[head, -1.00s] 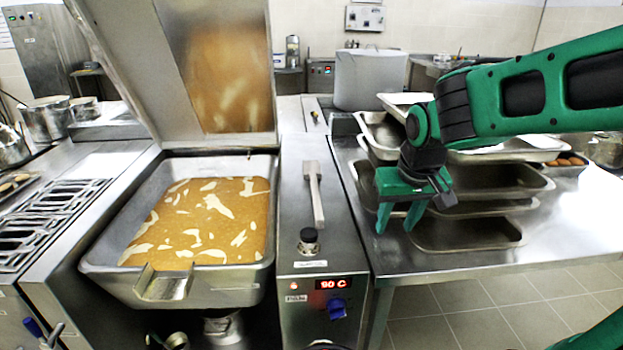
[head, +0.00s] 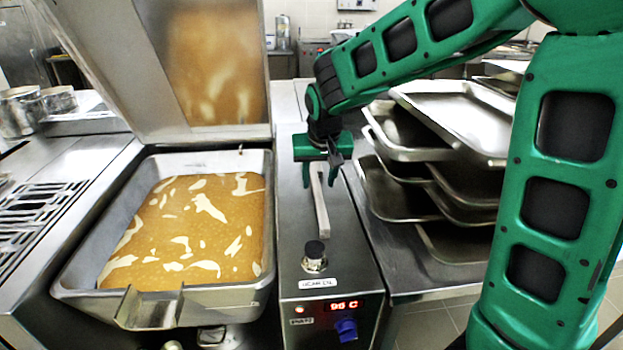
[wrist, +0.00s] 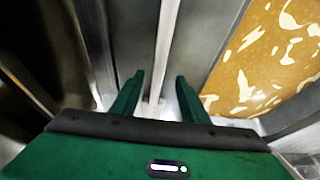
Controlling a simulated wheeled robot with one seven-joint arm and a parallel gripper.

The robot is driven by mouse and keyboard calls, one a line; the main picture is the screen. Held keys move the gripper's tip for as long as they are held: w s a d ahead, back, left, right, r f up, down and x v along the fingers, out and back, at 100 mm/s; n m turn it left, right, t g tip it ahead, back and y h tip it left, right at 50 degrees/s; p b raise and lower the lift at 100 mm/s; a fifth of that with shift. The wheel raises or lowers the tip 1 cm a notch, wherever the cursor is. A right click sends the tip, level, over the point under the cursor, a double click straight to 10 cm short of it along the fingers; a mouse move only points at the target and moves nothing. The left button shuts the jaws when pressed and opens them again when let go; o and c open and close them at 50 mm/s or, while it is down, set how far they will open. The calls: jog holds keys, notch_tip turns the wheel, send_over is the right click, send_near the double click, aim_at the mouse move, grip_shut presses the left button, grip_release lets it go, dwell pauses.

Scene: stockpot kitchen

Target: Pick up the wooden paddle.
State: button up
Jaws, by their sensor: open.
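The wooden paddle (head: 320,207) lies on the narrow steel panel beside the pan. Its pale handle points toward the front, and its far end is hidden behind my gripper. My gripper (head: 319,182) is open above the paddle, with one finger on each side of it in the head view. In the wrist view the paddle handle (wrist: 166,50) runs up between the two fingertips of my gripper (wrist: 157,85). I cannot tell how much height separates the fingers from the paddle.
A tilting pan (head: 262,255) of orange liquid with pale streaks stands at left, its lid (head: 110,60) raised. Stacked steel trays (head: 465,115) crowd the right counter.

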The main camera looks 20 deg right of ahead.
aim_at(318, 194)
jog(key=shift+s+x, duration=0.2)
jog(key=shift+x, duration=3)
jog(key=shift+d, duration=0.1)
jog(key=shift+c, duration=0.6)
grip_shut()
